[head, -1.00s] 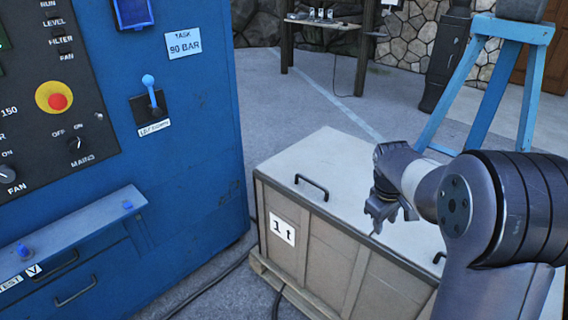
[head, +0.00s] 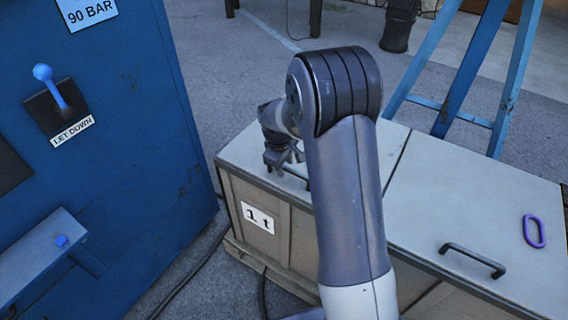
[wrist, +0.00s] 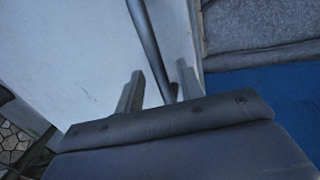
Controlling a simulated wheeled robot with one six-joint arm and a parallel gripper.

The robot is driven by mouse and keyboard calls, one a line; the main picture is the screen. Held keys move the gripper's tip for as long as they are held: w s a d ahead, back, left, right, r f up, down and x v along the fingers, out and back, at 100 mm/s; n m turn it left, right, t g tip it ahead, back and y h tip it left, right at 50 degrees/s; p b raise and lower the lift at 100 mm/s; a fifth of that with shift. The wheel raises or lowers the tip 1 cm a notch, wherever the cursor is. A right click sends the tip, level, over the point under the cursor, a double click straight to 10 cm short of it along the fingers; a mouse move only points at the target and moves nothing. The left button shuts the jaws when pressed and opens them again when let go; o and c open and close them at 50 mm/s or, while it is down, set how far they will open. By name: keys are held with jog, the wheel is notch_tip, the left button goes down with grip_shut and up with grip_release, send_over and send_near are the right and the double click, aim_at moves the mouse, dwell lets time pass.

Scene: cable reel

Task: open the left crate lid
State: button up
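The left crate lid (head: 246,150) is pale grey and lies flat, closed, on the wooden crate (head: 235,195). Its dark bar handle, near the front edge, is mostly hidden behind my arm in the head view. My gripper (head: 284,170) points down over the front of this lid, at the handle. In the wrist view my gripper (wrist: 160,88) has its two fingers apart, and the handle (wrist: 147,45) runs as a dark bar into the gap between them. I cannot tell whether the fingers touch it.
The right lid (head: 440,195) is closed, with its own handle (head: 473,260) and a purple ring (head: 534,231) lying on top. A blue machine cabinet (head: 130,130) stands left of the crate. A blue trestle (head: 470,70) stands behind. Cables cross the floor in front.

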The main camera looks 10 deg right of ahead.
grip_shut()
dwell(0.3)
dwell(0.3)
